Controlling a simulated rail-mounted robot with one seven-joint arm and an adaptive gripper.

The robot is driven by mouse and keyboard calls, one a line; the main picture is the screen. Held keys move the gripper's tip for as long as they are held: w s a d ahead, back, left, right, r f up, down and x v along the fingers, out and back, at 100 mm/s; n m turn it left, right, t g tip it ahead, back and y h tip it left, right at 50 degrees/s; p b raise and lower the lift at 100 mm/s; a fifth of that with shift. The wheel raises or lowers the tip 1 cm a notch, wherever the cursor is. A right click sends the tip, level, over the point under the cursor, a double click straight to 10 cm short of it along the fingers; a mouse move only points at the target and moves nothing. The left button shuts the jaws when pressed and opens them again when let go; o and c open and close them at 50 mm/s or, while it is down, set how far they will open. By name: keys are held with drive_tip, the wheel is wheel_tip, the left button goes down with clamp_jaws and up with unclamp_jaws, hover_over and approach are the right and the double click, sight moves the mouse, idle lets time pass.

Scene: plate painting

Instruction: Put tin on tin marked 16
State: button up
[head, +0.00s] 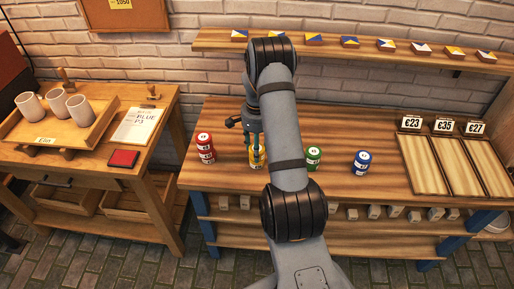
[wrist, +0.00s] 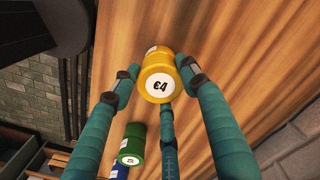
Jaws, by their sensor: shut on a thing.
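A yellow tin (head: 257,158) is in my gripper (head: 252,145) above or on the middle of the workbench, partly hidden by my arm. In the wrist view my gripper (wrist: 160,78) has its fingers closed around the yellow tin (wrist: 158,77), whose white round label faces the camera. A red tin (head: 205,148) stands to its left, a green tin (head: 313,157) to its right and a blue tin (head: 361,162) further right. The green tin (wrist: 132,145) and part of the blue tin (wrist: 119,172) show in the wrist view. I cannot read which label says 16.
Price signs (head: 443,126) stand behind wooden lanes (head: 455,168) at the right. A shelf (head: 350,53) with several small painted pieces runs above. A side table at the left holds a tray (head: 38,132) of cups, a clipboard (head: 137,125) and a red pad (head: 123,158).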

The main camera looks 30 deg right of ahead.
drive_tip(key=shift+f, duration=0.2)
drive_tip(key=o, duration=1.3)
drive_tip(key=shift+c, duration=0.2)
drive_tip(key=shift+o, duration=0.5)
wheel_tip(320, 180, up, 12)
drive_tip(key=shift+r+b, duration=0.2)
drive_tip(key=shift+b, duration=0.25)
drive_tip(key=shift+f, duration=0.15)
